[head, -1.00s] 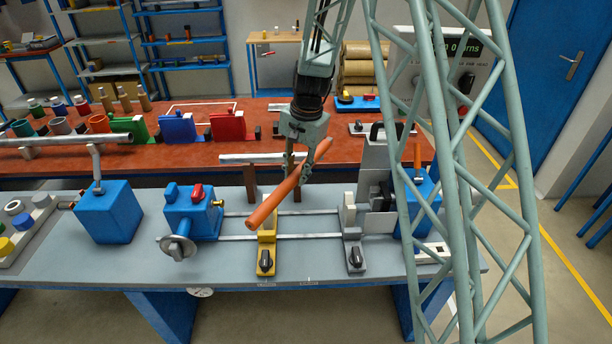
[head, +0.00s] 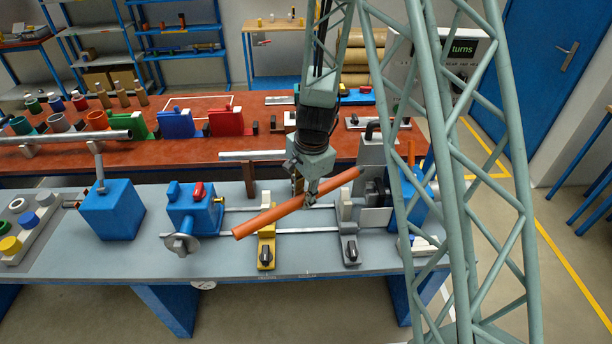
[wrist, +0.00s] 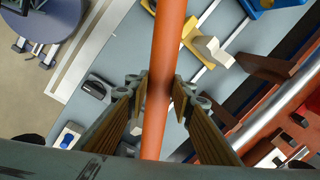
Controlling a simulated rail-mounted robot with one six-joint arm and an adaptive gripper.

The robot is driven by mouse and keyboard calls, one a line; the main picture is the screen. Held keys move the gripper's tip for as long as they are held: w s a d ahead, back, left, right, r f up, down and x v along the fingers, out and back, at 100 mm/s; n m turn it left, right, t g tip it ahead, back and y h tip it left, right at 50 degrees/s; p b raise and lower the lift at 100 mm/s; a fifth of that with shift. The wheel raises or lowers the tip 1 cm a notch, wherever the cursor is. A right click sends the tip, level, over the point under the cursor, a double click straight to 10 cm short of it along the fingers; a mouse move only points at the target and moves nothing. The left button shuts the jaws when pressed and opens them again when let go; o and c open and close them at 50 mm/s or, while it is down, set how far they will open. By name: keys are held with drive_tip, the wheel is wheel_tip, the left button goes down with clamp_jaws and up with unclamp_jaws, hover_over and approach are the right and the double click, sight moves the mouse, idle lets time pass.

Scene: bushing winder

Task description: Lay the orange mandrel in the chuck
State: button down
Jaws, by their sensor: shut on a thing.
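The orange mandrel (head: 270,215) is a long plain rod held in the air above the winder on the grey bench, tilted with its right end higher in the head view. My gripper (head: 310,199) is shut on it near its middle; the wrist view shows the mandrel (wrist: 167,45) running between the two fingers (wrist: 157,100). The winder has a blue headstock (head: 193,212) with a red knob and a grey disc at left. At right, a grey upright with a dark round part (head: 376,190), possibly the chuck, is partly hidden by my lattice column.
Two rails join the headstock to the right side. A yellow support (head: 266,248) and a grey support (head: 349,243), each with a black knob, stand on them below the mandrel. A blue box with a lever (head: 112,212) stands left. The red bench (head: 310,147) behind carries several parts.

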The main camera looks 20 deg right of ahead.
drive_tip(key=shift+s, duration=0.35)
drive_tip(key=shift+w+d+f+m, duration=0.1)
drive_tip(key=shift+w+m, duration=0.2)
drive_tip(key=shift+w, duration=0.05)
drive_tip(key=shift+w+d+f, duration=0.1)
drive_tip(key=shift+w, duration=0.1)
